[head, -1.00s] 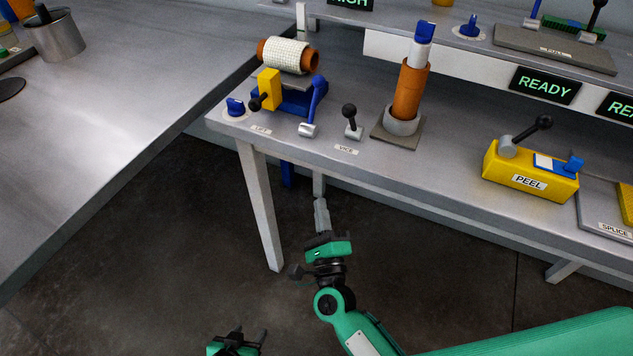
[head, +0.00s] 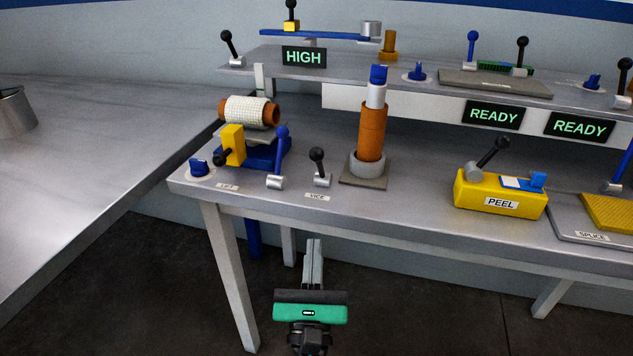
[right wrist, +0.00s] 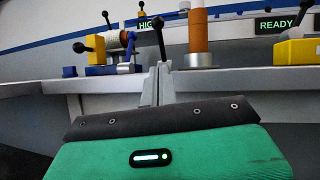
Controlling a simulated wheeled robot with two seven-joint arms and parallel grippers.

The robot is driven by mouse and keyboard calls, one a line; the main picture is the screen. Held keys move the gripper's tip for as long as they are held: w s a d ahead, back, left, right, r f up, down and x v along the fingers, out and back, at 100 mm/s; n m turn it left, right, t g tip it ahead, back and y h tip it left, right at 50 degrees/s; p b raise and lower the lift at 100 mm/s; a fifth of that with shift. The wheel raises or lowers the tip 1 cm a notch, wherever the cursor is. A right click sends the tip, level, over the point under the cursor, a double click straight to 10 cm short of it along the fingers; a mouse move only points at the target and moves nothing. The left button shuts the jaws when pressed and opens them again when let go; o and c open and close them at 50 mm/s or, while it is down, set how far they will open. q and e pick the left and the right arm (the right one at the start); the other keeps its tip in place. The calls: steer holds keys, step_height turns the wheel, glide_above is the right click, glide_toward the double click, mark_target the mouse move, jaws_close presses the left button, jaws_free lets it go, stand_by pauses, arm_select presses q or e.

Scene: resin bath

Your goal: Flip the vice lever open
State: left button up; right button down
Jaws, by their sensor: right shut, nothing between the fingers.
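The vice lever (head: 318,165) has a black ball knob on a black stem in a small silver base, behind the VICE label (head: 317,197) near the bench's front edge. Its stem stands nearly upright. It also shows in the right wrist view (right wrist: 159,36), above my fingertips. My right gripper (head: 313,246) is shut and empty, in front of and below the bench edge, apart from the lever. It also shows in the right wrist view (right wrist: 158,70). My left gripper is not in the head view now.
A blue-knobbed lever (head: 281,150) stands just left of the vice lever. An orange column (head: 371,130) in a grey ring stands to its right. A yellow PEEL box (head: 499,196) is farther right. The bench's front edge (head: 400,222) lies between my right gripper and the lever.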

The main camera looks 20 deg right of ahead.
mark_target(319, 165)
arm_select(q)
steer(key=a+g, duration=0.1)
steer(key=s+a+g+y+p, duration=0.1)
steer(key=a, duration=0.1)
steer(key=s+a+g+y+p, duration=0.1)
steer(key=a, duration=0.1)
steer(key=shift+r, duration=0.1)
arm_select(e)
steer(key=x, duration=1.3)
steer(key=shift+w+d+r, duration=0.15)
steer(key=shift+w+r, duration=0.05)
steer(key=shift+w, duration=0.1)
arm_select(q)
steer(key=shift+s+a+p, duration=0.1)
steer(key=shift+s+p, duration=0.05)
steer(key=shift+p, duration=0.2)
